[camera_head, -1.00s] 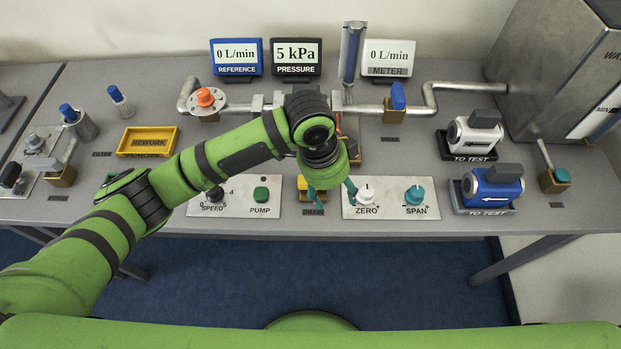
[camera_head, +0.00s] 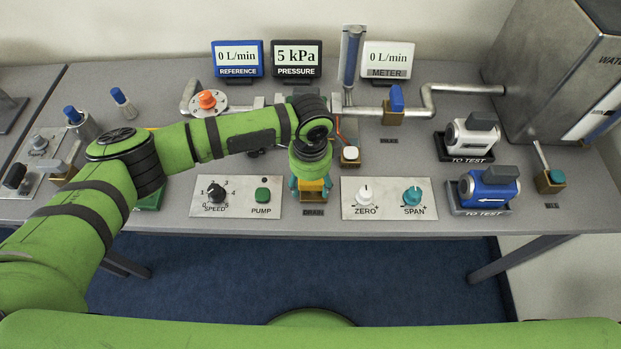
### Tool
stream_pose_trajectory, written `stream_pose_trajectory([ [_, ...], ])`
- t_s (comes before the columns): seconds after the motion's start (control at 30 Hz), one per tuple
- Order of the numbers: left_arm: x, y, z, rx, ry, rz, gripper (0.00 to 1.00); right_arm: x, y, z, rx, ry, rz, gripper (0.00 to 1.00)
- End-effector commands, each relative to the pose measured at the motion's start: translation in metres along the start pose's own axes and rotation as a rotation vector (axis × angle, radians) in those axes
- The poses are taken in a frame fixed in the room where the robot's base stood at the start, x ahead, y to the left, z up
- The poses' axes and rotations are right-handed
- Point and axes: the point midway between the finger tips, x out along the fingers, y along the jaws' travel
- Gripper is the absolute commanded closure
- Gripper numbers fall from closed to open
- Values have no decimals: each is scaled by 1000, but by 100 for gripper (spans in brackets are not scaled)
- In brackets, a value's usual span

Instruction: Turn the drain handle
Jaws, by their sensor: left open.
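The drain valve (camera_head: 311,197) is a small brass-yellow block at the table's front edge, behind the dark DRAIN label (camera_head: 313,212). Its upper part, where a yellow piece shows, is largely covered by my left gripper, so I cannot make out the handle's angle. My left gripper (camera_head: 311,188) points down over the valve, open, with one teal finger on each side of it. I cannot tell whether the fingers touch it. My right gripper is out of view.
The speed and pump panel (camera_head: 236,207) lies just left of the drain, and the zero and span panel (camera_head: 352,209) just right. A pipe (camera_head: 365,110) with a blue-handled valve (camera_head: 396,98) runs behind. My left arm covers the table's left middle.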

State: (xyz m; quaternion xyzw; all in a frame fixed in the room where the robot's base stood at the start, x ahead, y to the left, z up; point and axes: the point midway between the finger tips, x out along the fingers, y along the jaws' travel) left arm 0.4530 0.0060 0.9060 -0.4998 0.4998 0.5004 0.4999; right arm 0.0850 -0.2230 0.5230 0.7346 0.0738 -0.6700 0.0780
Motion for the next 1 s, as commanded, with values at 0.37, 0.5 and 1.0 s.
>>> stream_pose_trajectory([
  [0.37, 1, 0, 0, 0, 1, -1, 94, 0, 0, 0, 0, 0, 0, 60],
  [0.5, 1, 0, 0, 0, 1, -1, 95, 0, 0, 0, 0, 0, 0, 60],
  [1.0, 0, -1, 1, 161, 1, 1, 95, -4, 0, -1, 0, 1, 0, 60],
])
